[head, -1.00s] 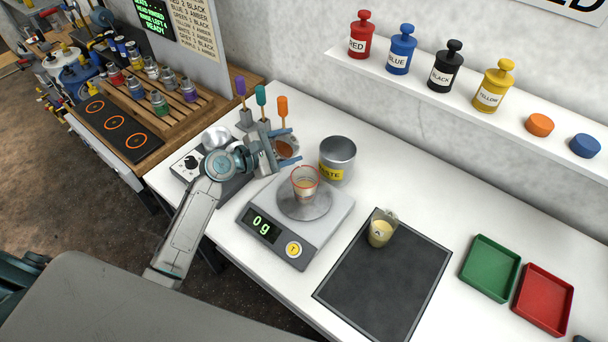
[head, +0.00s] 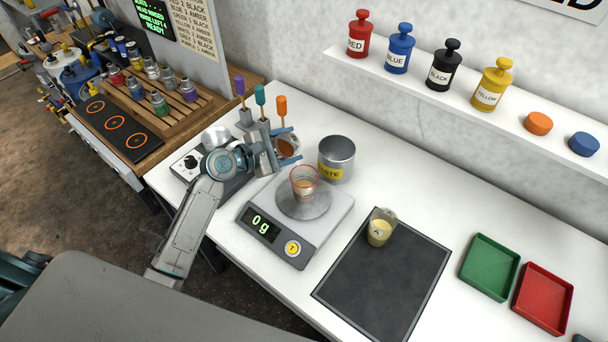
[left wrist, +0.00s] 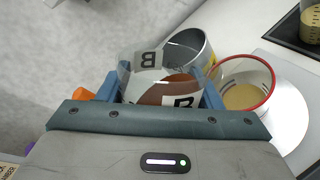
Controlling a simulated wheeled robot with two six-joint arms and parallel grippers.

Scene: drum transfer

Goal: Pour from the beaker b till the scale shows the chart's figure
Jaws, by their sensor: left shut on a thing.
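My left gripper (head: 279,155) is shut on beaker b (head: 287,146), a clear beaker with reddish-brown content. In the left wrist view, beaker b (left wrist: 150,62) shows its "B" labels between the fingers. It is held behind and left of the scale (head: 262,226), whose display reads "0 g". A clear red-rimmed cup (head: 304,184) stands on the scale's round pan, with a little pale yellow content. No stream shows. My right gripper is not in view.
A grey waste can (head: 337,160) stands close behind the cup. Beaker A (head: 379,232) stands on a dark mat (head: 370,290). Green (head: 488,267) and red (head: 543,299) trays lie at the right. A stirrer rack and a hotplate-like box (head: 188,165) are near my left gripper.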

